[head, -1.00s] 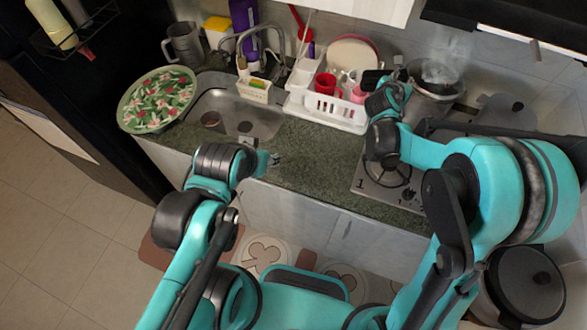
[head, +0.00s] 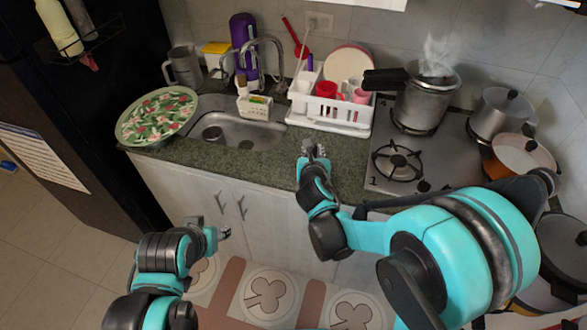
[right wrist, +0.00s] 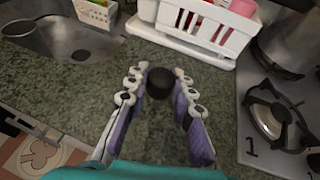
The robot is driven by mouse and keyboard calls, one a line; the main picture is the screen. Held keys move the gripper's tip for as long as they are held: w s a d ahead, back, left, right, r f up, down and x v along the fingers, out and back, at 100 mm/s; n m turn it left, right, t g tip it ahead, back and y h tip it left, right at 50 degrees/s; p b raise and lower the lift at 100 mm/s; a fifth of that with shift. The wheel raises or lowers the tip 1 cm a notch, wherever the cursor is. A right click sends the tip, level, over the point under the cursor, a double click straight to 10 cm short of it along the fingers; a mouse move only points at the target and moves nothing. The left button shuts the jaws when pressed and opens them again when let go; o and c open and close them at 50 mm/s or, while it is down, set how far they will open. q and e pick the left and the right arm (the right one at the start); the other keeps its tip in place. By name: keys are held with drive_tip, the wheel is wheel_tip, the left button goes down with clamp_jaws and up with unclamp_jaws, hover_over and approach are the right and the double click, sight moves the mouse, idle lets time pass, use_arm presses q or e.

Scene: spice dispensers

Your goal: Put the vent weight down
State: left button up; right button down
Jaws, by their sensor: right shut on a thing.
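The vent weight (right wrist: 160,83) is a small black round piece in the right wrist view. It sits between the fingertips of my right gripper (head: 314,150), which is shut on it. The gripper is over the green stone counter (head: 270,167), between the sink and the stove. Whether the weight touches the counter is unclear. In the head view I cannot make out the weight. The pressure cooker (head: 424,105) steams on the back burner, with its black handle pointing left. My left gripper (head: 224,232) is low in front of the cabinets; its finger opening is too small to judge.
A white dish rack (head: 335,120) stands behind my right gripper. The stove (head: 390,185) is to the right, with a bare front burner. The sink (head: 240,133) and a patterned round tray (head: 157,117) are to the left. Counter around my right gripper is clear.

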drive_tip(key=b, duration=0.2)
hover_over(288, 172)
wheel_tip(288, 172, down, 5)
drive_tip(key=shift+r, duration=0.1)
wheel_tip(288, 172, down, 4)
drive_tip(key=shift+f+b, duration=0.1)
drive_tip(key=shift+b, duration=1)
drive_tip(key=shift+f, duration=0.1)
drive_tip(key=c, duration=1.3)
unclamp_jaws()
